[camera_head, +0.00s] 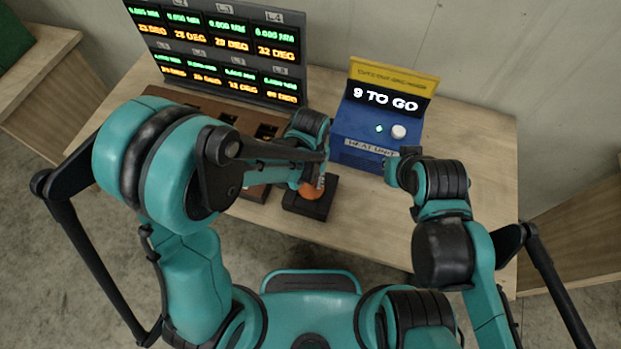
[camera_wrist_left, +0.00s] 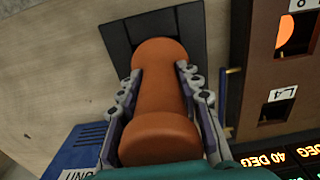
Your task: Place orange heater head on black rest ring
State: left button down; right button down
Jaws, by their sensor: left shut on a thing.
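The orange heater head (camera_head: 310,191) is a rounded, waisted piece, and it fills the left wrist view's middle (camera_wrist_left: 160,95). My left gripper (camera_wrist_left: 160,72) is shut on its narrower middle, with one finger on each side. The black rest (camera_head: 306,206) is a dark square block on the table, below the heater head; it also shows in the left wrist view (camera_wrist_left: 118,38). The head's far end overlaps the rest; I cannot tell whether they touch. The ring itself is hidden. My right gripper (camera_head: 393,172) is by the blue unit's right front corner; its fingers are not clear.
A blue heat unit (camera_head: 358,130) with a "9 TO GO" sign (camera_head: 386,100) stands behind the rest. A display panel (camera_head: 220,47) stands at the back left, with a brown slotted rack (camera_head: 255,193) before it. The table's right front (camera_head: 375,225) is clear.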

pick_arm(q)
jog(key=shift+s, duration=0.1)
jog(key=shift+f, duration=0.15)
jog(key=c, duration=1)
grip_release()
jog(key=shift+c, duration=0.2)
